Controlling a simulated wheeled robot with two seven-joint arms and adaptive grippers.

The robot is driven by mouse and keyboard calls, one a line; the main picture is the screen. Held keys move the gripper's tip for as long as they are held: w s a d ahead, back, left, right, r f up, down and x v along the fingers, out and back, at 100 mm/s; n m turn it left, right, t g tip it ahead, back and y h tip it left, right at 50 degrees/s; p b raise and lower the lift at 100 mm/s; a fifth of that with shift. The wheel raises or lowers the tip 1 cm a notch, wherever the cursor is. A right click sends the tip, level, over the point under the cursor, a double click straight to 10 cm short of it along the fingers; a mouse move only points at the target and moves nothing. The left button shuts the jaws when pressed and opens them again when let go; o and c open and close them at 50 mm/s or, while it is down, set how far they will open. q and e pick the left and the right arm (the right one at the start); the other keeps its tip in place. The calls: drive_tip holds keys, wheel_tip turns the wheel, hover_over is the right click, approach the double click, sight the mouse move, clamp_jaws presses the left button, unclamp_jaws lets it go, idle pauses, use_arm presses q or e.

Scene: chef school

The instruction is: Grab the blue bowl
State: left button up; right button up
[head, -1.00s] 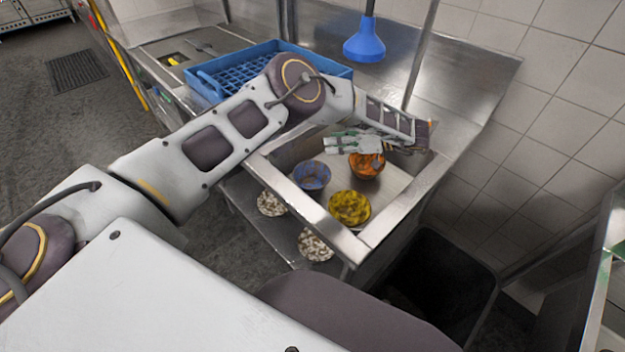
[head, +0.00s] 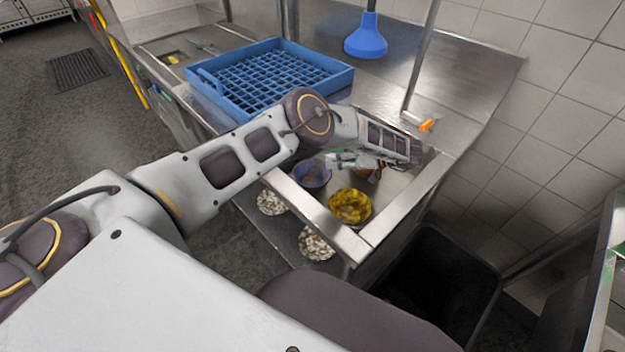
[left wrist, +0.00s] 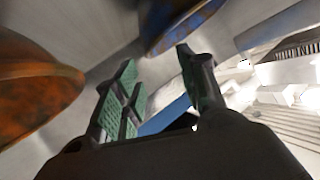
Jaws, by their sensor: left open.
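The blue bowl (head: 311,176) stands in the steel sink, at the left of the bowls there. In the left wrist view the blue bowl (left wrist: 185,22) is at the top, beyond my fingertips. My left gripper (head: 343,158) reaches into the sink from above and is open and empty. In the left wrist view its green-padded fingers (left wrist: 160,80) stand apart, with the blue bowl ahead of them and apart from them as far as I can see. The orange bowl (left wrist: 38,85) is at the left of that view; in the head view it is mostly hidden behind my gripper. My right gripper is not in view.
A yellow bowl (head: 350,206) stands at the front of the sink. Two speckled white bowls (head: 272,202) (head: 316,243) are on a lower shelf. A blue rack (head: 268,80) lies on the counter. The sink's steel rim (head: 318,214) borders the bowls. A dark bin (head: 440,285) stands at right.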

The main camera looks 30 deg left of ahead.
sight(313, 161)
use_arm(q)
drive_tip(key=shift+f, duration=0.45)
drive_tip(key=shift+a, duration=0.25)
drive_tip(key=shift+a+f, duration=0.15)
drive_tip(key=shift+a, duration=0.1)
drive_tip(key=shift+s+a+f, duration=0.15)
drive_tip(key=shift+a, duration=0.3)
drive_tip(key=shift+a+f+p, duration=0.1)
drive_tip(key=shift+a+p, duration=0.2)
drive_tip(key=shift+a, duration=0.05)
drive_tip(key=x, duration=0.4)
drive_tip(key=shift+p, duration=0.4)
drive_tip(key=shift+a+f, duration=0.2)
drive_tip(key=shift+a, duration=0.1)
drive_tip(key=c, duration=0.6)
drive_tip(key=shift+c, duration=1.3)
clamp_jaws()
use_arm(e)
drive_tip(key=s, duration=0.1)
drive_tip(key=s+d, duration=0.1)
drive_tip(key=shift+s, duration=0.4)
